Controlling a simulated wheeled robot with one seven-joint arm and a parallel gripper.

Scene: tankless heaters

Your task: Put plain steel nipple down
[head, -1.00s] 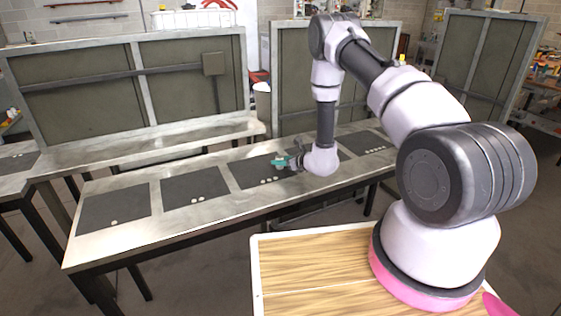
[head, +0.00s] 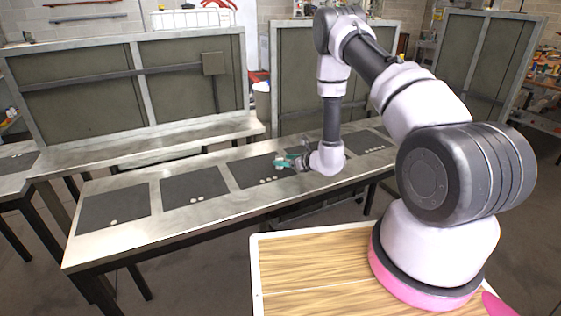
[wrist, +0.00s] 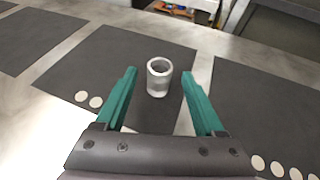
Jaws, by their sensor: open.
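The plain steel nipple (wrist: 159,79) is a short, shiny grey tube. In the wrist view it stands upright on a dark mat (wrist: 62,68), with its open end up. My gripper (wrist: 159,74) is open, with one teal finger to each side of the nipple in the picture and a visible gap on both sides. The nipple appears at or just beyond the fingertips. In the head view my gripper (head: 286,160) is low over the metal bench; the nipple is too small or hidden to make out there.
Several dark mats with white dots lie in a row along the metal bench (head: 140,238). One mat (head: 112,205) at the left end and another mat (head: 192,184) beside it are clear of objects. Upright framed panels (head: 190,90) stand behind the bench.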

